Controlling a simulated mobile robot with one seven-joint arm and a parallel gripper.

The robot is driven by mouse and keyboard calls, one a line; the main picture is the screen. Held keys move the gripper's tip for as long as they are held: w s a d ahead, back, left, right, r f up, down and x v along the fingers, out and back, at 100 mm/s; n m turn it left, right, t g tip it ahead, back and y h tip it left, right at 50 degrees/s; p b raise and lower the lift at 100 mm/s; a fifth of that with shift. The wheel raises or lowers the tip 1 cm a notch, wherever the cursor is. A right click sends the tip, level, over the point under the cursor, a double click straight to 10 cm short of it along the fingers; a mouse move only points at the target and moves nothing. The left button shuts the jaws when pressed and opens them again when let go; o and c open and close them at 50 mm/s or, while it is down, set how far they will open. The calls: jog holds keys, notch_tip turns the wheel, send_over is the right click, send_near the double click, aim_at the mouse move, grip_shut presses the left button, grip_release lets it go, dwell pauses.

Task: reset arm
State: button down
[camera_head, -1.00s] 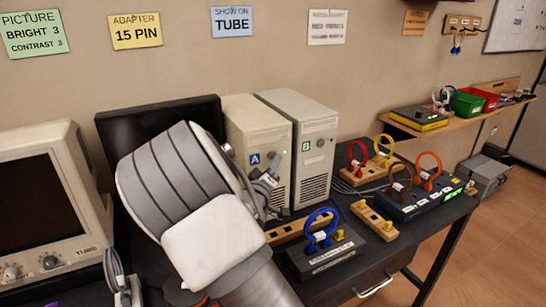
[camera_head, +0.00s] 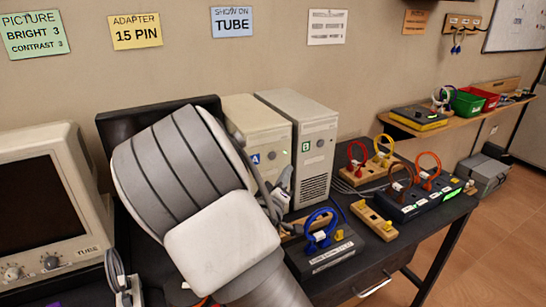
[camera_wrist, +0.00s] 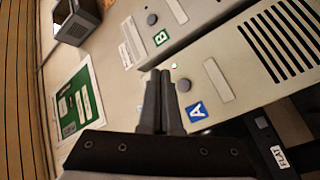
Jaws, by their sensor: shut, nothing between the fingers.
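My gripper (camera_wrist: 160,90) shows in the wrist view with its two fingers together and nothing between them. It is in front of the beige computer towers, near the tower marked A (camera_wrist: 235,85). The tower marked B (camera_wrist: 160,18) is just beyond it. In the head view my arm covers the left middle of the desk, and the gripper end is mostly hidden behind it, near the front of tower A (camera_head: 258,140). Tower B (camera_head: 312,145) stands to its right.
A CRT monitor marked TUBE (camera_head: 50,205) stands at the left. A dark flat screen (camera_head: 115,130) is behind my arm. A black box with a blue cable loop (camera_head: 325,250) and boards with coloured loops (camera_head: 362,172) occupy the desk's right.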

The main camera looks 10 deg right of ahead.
jog(key=shift+s, duration=0.1)
jog(key=s+a+r+m+g+y+p, duration=0.35)
jog(key=s+r+g+y, duration=0.4)
jog(key=s+y, duration=0.45)
jog(key=s+d+r+g+h, duration=0.1)
jog(key=s+d+r, duration=0.1)
jog(key=s, duration=0.8)
jog(key=s+d+r+g+h+p, duration=0.1)
jog(key=s+g+h, duration=0.1)
jog(key=s, duration=0.8)
jog(key=shift+s+d+r+m, duration=0.2)
jog(key=shift+d+r+m, duration=0.15)
jog(key=shift+a+g, duration=0.2)
jog(key=shift+g, duration=0.05)
